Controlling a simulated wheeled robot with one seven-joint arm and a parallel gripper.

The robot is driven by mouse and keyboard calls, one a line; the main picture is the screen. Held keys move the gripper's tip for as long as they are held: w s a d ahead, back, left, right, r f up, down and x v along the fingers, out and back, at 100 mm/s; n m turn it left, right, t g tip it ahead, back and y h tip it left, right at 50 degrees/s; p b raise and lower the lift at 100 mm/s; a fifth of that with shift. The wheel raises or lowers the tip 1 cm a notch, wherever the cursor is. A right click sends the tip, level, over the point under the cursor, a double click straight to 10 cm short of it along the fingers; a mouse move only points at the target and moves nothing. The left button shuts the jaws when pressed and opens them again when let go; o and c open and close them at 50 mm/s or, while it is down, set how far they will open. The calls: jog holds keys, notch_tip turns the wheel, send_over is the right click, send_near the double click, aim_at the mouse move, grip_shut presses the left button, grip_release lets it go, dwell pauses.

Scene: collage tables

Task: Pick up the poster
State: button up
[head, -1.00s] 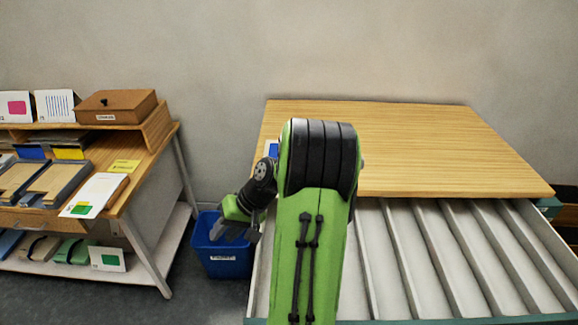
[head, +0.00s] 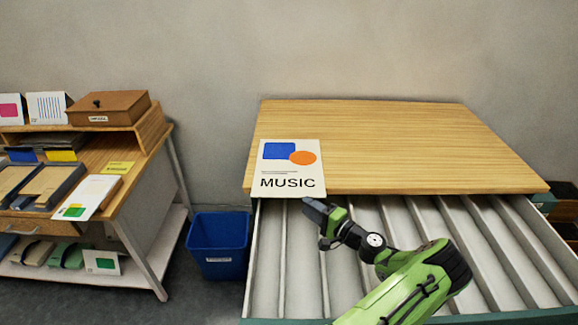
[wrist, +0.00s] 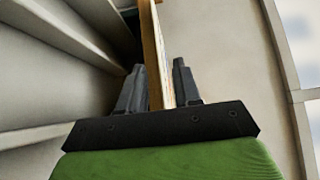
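The poster (head: 290,176) is a cream sheet with a blue block, an orange oval and the word MUSIC. It lies flat at the front left of the wooden tabletop (head: 400,150), its lower edge at or slightly past the tabletop's front edge. My gripper (head: 308,206) is just below and in front of that edge, near the poster's lower right corner. In the wrist view, my gripper (wrist: 158,68) has its fingers apart, with a thin wooden-coloured edge running between them.
An open drawer with pale dividers (head: 455,240) lies under the tabletop. A blue bin (head: 219,245) stands on the floor to the left. A side table further left holds a brown box (head: 108,107), trays and cards. The rest of the tabletop is clear.

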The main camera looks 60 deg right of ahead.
aim_at(291, 196)
jog(key=x, duration=0.8)
jog(key=shift+w+f+b, duration=0.15)
jog(key=shift+f+b, duration=0.1)
jog(key=shift+b, duration=0.05)
jog(key=shift+c, duration=0.5)
grip_shut()
